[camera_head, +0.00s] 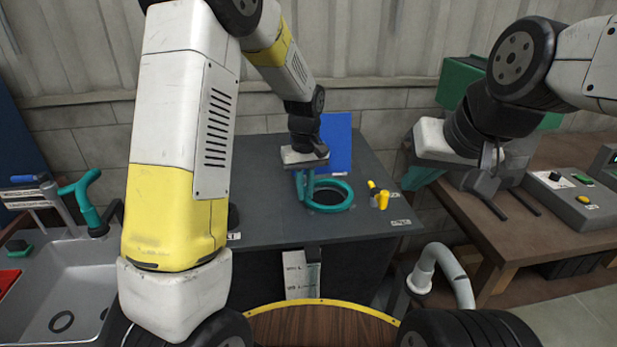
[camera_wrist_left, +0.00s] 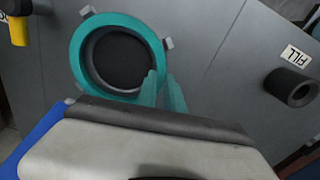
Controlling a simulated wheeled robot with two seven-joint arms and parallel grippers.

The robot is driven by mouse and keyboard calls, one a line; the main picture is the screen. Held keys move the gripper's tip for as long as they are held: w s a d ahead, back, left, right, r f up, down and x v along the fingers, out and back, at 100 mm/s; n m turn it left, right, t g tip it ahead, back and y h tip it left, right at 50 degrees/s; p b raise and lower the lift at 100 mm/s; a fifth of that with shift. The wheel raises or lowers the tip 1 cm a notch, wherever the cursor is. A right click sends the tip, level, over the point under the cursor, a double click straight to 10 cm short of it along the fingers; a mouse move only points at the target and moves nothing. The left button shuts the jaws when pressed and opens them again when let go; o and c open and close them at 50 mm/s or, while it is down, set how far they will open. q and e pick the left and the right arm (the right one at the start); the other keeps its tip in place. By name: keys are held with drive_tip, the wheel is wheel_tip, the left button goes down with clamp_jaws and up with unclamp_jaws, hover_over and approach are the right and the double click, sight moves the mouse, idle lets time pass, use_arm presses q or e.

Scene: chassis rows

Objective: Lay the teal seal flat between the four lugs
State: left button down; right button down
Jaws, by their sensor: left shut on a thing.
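The teal seal (camera_head: 340,206) is a flat ring over the round dark opening on the grey top. My left gripper (camera_head: 305,187) points down at the ring's left edge in the head view and is shut on it. In the left wrist view the seal (camera_wrist_left: 81,50) surrounds the dark opening, and my left gripper's teal fingers (camera_wrist_left: 163,92) meet its lower right rim. Small grey lugs (camera_wrist_left: 88,11) and (camera_wrist_left: 168,43) show just outside the ring; others are hidden or unclear. I cannot tell whether the ring touches the top. My right gripper (camera_head: 420,178) hangs at the right, away from the seal, its jaw gap unclear.
Yellow fittings (camera_head: 381,198) stand right of the seal. A blue panel (camera_head: 337,143) stands behind it. A black port (camera_wrist_left: 292,87) by a FILL label rises from the top. A sink (camera_head: 62,290) is at the left and a wooden bench (camera_head: 480,215) at the right.

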use_arm(q)
drive_tip(key=shift+f, duration=0.3)
drive_tip(key=c, duration=1.4)
unclamp_jaws()
drive_tip(key=shift+r, duration=3.95)
